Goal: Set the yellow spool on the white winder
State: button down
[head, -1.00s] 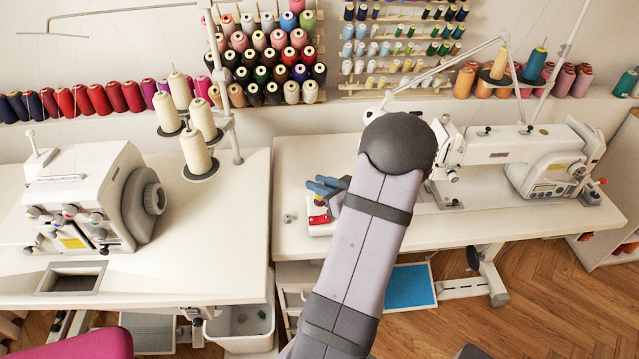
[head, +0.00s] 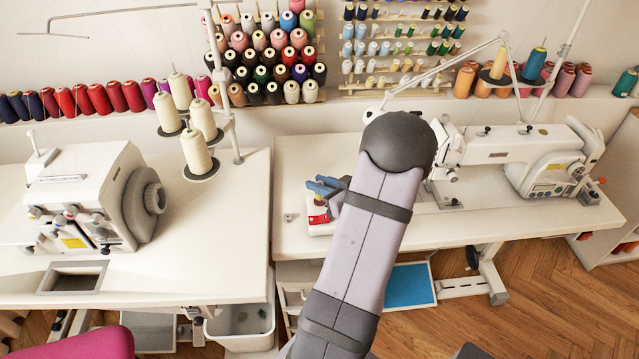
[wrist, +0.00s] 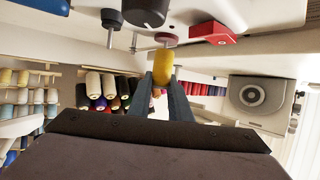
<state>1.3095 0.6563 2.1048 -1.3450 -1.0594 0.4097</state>
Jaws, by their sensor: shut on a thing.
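My gripper (head: 325,187) is shut on the yellow spool (wrist: 163,70), which sits between its two blue-grey fingertips in the wrist view. I cannot tell whether spool and winder touch.
A small grey bobbin (head: 289,217) lies left of the winder. A white sewing machine (head: 510,155) stands to the right on the same table (head: 300,160). An overlocker (head: 90,200) and cream thread cones (head: 195,150) are at the left. The table behind the winder is clear.

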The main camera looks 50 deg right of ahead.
jog(key=shift+f+b, duration=0.35)
jog(key=shift+f, duration=0.25)
jog(key=c, duration=1.9)
grip_release()
jog(key=shift+r, duration=0.1)
jog(key=shift+p+v, duration=1.2)
jog(key=shift+v, duration=0.55)
jog(key=shift+p+v, duration=2.2)
jog(key=shift+v, duration=1.55)
